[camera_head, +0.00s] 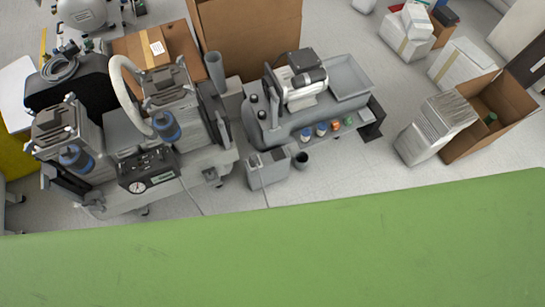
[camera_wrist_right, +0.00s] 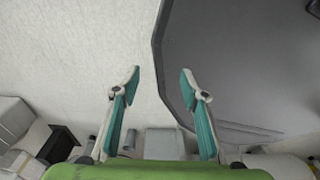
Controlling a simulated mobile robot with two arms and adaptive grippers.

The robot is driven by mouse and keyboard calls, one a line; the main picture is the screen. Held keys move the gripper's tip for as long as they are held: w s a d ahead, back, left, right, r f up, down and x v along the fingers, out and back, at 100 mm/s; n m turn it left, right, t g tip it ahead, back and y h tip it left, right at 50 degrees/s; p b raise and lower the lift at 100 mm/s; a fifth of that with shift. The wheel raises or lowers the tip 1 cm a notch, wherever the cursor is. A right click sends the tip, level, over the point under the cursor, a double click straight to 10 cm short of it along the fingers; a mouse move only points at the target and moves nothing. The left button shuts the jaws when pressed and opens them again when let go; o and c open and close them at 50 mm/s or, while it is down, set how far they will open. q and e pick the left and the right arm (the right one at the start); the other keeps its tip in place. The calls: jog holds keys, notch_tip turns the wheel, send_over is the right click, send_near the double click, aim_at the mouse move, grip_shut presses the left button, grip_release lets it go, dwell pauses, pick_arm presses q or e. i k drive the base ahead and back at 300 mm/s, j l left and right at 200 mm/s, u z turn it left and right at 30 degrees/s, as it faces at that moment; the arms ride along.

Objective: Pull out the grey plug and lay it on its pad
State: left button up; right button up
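I cannot make out a grey plug or its pad for certain in either view. In the head view a grey compressor unit (camera_head: 262,128) stands at the centre. Small coloured pieces sit along its front edge, among them a blue one (camera_head: 305,135), an orange one (camera_head: 336,125) and a green one (camera_head: 348,121). My right gripper (camera_wrist_right: 160,78) shows in the right wrist view, its two teal-padded fingers spread apart with nothing between them. It is not in the head view. My left gripper is in neither view.
A larger twin-unit compressor (camera_head: 110,130) with a gauge box (camera_head: 148,170) stands to the left. A grey box (camera_head: 268,167) and a dark cup (camera_head: 301,160) stand in front. Cartons (camera_head: 500,118) lie at right. A large grey panel (camera_wrist_right: 240,70) fills the wrist view's right side.

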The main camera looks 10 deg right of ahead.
aim_at(254, 158)
jog(key=i+l+u, duration=0.2)
jog(key=l, duration=0.3)
jog(key=l+u, duration=0.15)
jog(key=l, duration=0.3)
jog(key=i+l+u, duration=0.2)
jog(key=l, duration=0.35)
